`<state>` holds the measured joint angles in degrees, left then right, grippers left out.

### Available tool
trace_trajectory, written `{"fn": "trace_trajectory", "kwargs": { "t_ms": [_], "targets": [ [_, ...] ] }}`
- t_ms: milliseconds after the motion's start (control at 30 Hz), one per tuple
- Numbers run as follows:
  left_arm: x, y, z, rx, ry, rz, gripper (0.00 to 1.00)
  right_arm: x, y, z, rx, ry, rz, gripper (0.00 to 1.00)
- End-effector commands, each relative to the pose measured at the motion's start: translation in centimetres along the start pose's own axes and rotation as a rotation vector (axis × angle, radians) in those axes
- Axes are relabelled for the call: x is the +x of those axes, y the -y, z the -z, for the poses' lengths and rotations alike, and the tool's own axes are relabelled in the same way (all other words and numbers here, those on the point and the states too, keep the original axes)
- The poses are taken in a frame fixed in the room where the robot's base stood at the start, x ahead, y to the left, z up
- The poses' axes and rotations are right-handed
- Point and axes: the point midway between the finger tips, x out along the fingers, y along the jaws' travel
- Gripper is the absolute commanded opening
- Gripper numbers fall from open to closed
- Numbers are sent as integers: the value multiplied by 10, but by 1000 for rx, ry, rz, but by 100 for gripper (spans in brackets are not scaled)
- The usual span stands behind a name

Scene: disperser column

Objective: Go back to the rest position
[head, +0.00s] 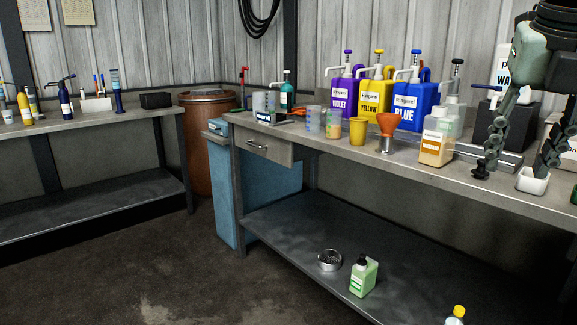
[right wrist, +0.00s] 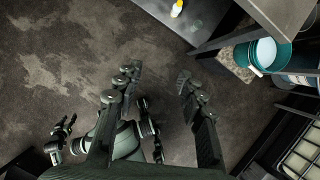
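My right gripper (head: 517,165) hangs at the right of the head view, its two long fingers spread wide in front of the workbench. In the right wrist view its fingers (right wrist: 158,85) are apart with only bare floor showing between them, so it is empty. My left gripper is outside the head view. What looks like it (right wrist: 64,132) shows small at the lower left of the right wrist view, its fingers apart and nothing visible in them.
The workbench (head: 420,178) carries violet (head: 342,95), yellow (head: 376,97) and blue (head: 411,100) pump containers, cups and bottles. A green bottle (head: 363,277) stands on the lower shelf (head: 300,235). Floor at left is clear.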

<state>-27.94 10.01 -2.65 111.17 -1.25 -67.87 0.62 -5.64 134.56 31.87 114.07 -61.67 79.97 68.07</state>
Motion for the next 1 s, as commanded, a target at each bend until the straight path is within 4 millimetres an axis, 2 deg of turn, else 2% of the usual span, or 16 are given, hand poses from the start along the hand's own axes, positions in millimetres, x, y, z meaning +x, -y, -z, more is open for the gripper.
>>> {"fn": "trace_trajectory", "kwargs": {
  "t_ms": [100, 367, 467, 567, 667, 767, 800, 867, 900, 1000],
  "targets": [
    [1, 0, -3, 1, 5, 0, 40, 20, -12, 1, 20, -66, -158, 39],
    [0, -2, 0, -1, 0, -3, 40, 50, -48, -6, 127, -174, -595, 39],
    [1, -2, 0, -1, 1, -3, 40, 61, -59, -17, 221, -196, -801, 39],
    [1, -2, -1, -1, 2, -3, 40, 75, -62, -38, 381, -191, -1039, 39],
    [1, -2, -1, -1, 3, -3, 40, 100, -48, -67, 617, -143, -1261, 39],
    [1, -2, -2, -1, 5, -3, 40, 142, -16, -92, 907, -59, -1405, 39],
    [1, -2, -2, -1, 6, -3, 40, 164, 0, -98, 1035, -20, -1437, 39],
    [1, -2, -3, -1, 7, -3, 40, 203, 26, -100, 1228, 41, -1451, 39],
    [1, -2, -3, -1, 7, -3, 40, 228, 42, -98, 1346, 78, -1440, 39],
    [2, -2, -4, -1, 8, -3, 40, 293, 76, -76, 1615, 152, -1366, 39]
  ]
}}
